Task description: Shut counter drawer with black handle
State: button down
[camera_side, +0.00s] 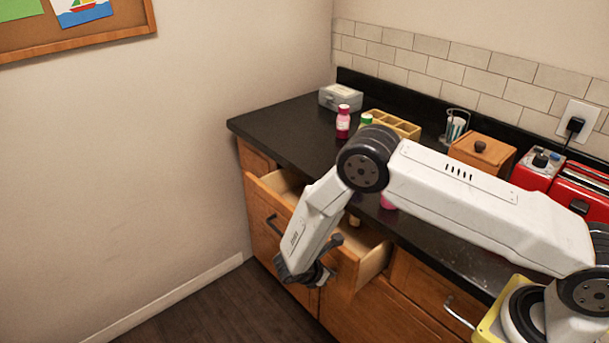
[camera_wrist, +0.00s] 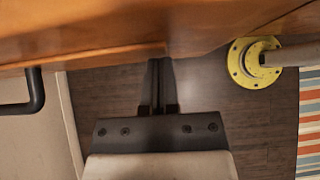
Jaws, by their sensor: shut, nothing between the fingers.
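Two wooden counter drawers stand pulled out in the side view. The left drawer (camera_side: 262,205) has a dark bar handle (camera_side: 275,226). The drawer to its right (camera_side: 372,262) also has a dark handle, partly hidden by my arm. A black handle (camera_wrist: 36,92) shows at the left of the wrist view, below an orange wooden front (camera_wrist: 90,35). My gripper (camera_side: 318,275) is low in front of the drawers. In the wrist view my gripper (camera_wrist: 158,68) is shut and empty, fingertips close to the wood's edge; I cannot tell whether they touch.
The black counter (camera_side: 290,115) holds a pink bottle (camera_side: 343,121), a grey box (camera_side: 340,97), a wooden box (camera_side: 482,153) and a red toaster (camera_side: 585,190). A closed drawer with a silver handle (camera_side: 458,313) is at right. Floor (camera_side: 225,305) in front is clear.

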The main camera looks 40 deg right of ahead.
jog(key=shift+d, duration=0.1)
jog(key=d, duration=0.9)
jog(key=shift+d, duration=0.25)
jog(key=shift+a, duration=0.1)
jog(key=shift+a, duration=2)
jog(key=v, duration=1)
jog(key=shift+d, duration=0.1)
jog(key=shift+f, duration=0.15)
